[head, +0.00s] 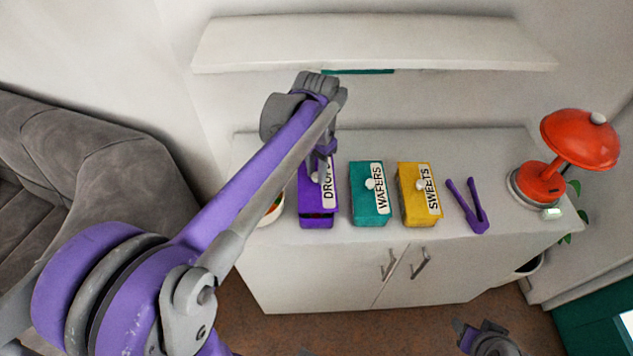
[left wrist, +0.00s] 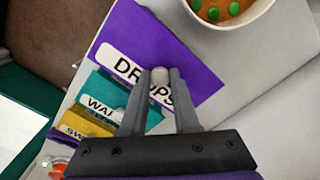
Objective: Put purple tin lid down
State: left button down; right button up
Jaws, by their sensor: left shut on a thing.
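The purple tin lid (head: 305,205), labelled DROPS, is at the purple tin (head: 317,224) on the white cabinet. A dark gap shows between lid and tin along the front, so the lid looks slightly raised. My left gripper (head: 322,168) is above the lid, shut on its pale knob. In the left wrist view the knob (left wrist: 160,76) sits between the two fingertips, above the lid's label (left wrist: 125,63). My arm hides part of the lid's left side. My right gripper (head: 485,340) shows partly at the bottom edge, low and away from the tins; its jaws are unclear.
A teal WAFERS tin (head: 368,208) and a yellow SWEETS tin (head: 417,208) stand to the right. Beyond are purple tongs (head: 470,208) and a red lamp (head: 543,182). A bowl (left wrist: 240,22) is close left of the purple tin. A shelf (head: 370,45) overhangs behind.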

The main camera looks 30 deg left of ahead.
pick_arm(q)
jog(key=shift+f, duration=2)
jog(key=c, duration=0.7)
grip_release()
jog(key=shift+o, duration=0.2)
